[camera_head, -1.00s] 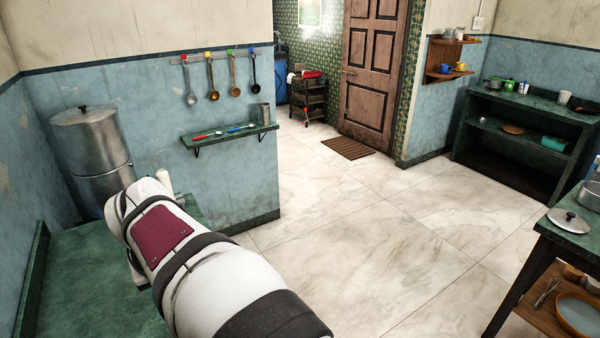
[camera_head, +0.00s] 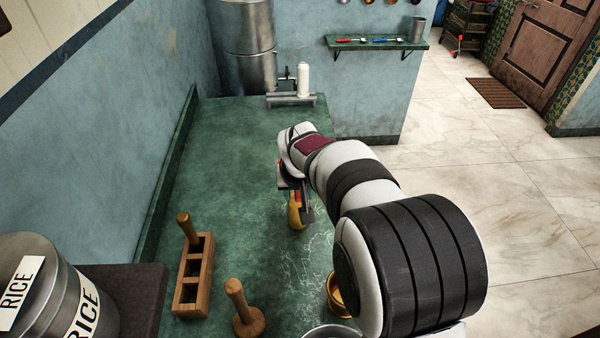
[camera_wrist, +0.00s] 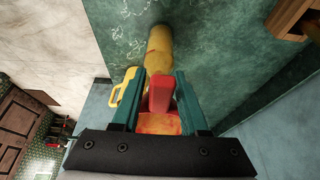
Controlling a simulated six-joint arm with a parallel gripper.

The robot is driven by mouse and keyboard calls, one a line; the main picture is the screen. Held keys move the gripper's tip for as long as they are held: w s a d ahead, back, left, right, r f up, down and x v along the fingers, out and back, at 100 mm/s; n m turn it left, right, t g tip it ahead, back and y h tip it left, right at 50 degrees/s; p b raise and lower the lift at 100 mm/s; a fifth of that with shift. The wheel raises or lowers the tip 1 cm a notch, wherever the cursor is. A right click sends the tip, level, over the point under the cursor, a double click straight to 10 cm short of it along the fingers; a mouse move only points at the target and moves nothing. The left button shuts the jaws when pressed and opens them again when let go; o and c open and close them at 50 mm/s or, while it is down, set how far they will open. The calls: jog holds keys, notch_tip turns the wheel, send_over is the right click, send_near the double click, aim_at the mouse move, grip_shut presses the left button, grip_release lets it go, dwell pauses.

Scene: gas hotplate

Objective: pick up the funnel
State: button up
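A wooden holder (camera_head: 190,275), a wooden masher (camera_head: 243,310) and a brass cup (camera_head: 343,296) stand on the front of the green counter (camera_head: 235,190). A white bottle (camera_head: 303,80) stands at the back. The counter's middle left is clear.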

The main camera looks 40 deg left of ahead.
grip_shut()
dwell(1.1)
